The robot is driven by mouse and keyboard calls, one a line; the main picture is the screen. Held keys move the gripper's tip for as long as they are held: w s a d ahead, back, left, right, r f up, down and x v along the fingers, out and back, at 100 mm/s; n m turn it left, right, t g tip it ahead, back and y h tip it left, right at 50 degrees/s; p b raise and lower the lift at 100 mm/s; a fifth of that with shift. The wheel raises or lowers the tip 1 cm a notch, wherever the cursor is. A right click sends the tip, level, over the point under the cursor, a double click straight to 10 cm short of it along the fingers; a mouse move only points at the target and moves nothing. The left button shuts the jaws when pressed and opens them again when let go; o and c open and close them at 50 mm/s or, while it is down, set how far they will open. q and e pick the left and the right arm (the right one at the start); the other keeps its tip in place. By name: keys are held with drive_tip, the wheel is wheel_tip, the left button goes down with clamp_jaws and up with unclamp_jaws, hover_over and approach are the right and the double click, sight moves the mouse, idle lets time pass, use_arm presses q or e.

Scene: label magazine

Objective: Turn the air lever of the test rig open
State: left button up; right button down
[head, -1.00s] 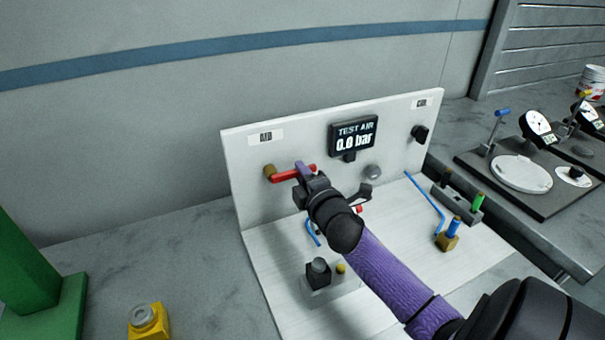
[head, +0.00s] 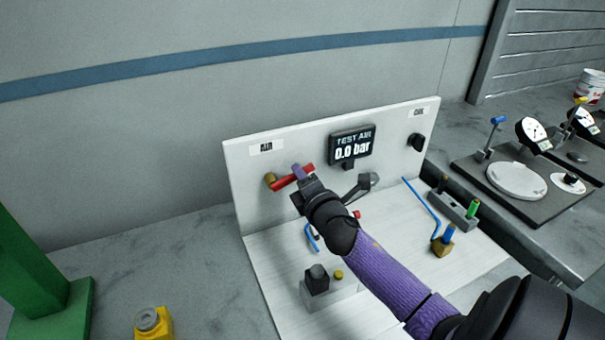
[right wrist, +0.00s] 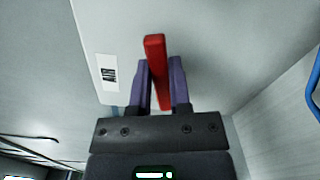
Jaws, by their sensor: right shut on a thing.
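The test rig is a white panel (head: 238,190) with a white base. Its red air lever (head: 305,170) sits on a brass fitting (head: 270,180) under the AIR label (head: 266,147). The lever slants, with its right end higher than the fitting. My right gripper (head: 298,172) is shut on the lever, its purple fingers on either side. In the right wrist view the red lever (right wrist: 155,65) stands between the two fingers (right wrist: 160,85). The display (head: 352,146) reads TEST AIR 0.0 bar. My left gripper is not in view.
A black knob (head: 417,142) is on the panel's right. A grey block with a black part and a yellow button (head: 338,275) is on the base. Blue hoses (head: 422,205) run nearby. A yellow object (head: 153,322) and a green stand (head: 50,308) are at left.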

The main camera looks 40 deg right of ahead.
drive_tip(key=r+n+p, duration=0.1)
drive_tip(key=n, duration=0.1)
drive_tip(key=r+n+p, duration=0.1)
drive_tip(key=shift+w+a+n, duration=0.1)
drive_tip(key=shift+a+n, duration=0.3)
drive_tip(key=n+p, duration=0.1)
drive_tip(key=a+r+n+p, duration=0.1)
drive_tip(key=n, duration=0.1)
drive_tip(key=n+p, duration=0.1)
drive_tip(key=shift+w+a+r+n, duration=0.15)
drive_tip(key=shift+w+a+n, duration=0.1)
drive_tip(key=shift+a+n, duration=0.05)
drive_tip(key=n, duration=0.1)
drive_tip(key=a+n+p, duration=0.1)
drive_tip(key=shift+w+r+n, duration=0.2)
drive_tip(key=shift+n, duration=0.1)
drive_tip(key=shift+w+a+n+p, duration=0.1)
drive_tip(key=shift+a+n+p, duration=0.35)
drive_tip(key=shift+n+p, duration=0.45)
drive_tip(key=shift+w+a+n, duration=0.1)
drive_tip(key=shift+a+n, duration=0.2)
drive_tip(key=shift+n, duration=0.4)
drive_tip(key=shift+a+n, duration=0.1)
drive_tip(key=shift+n, duration=0.2)
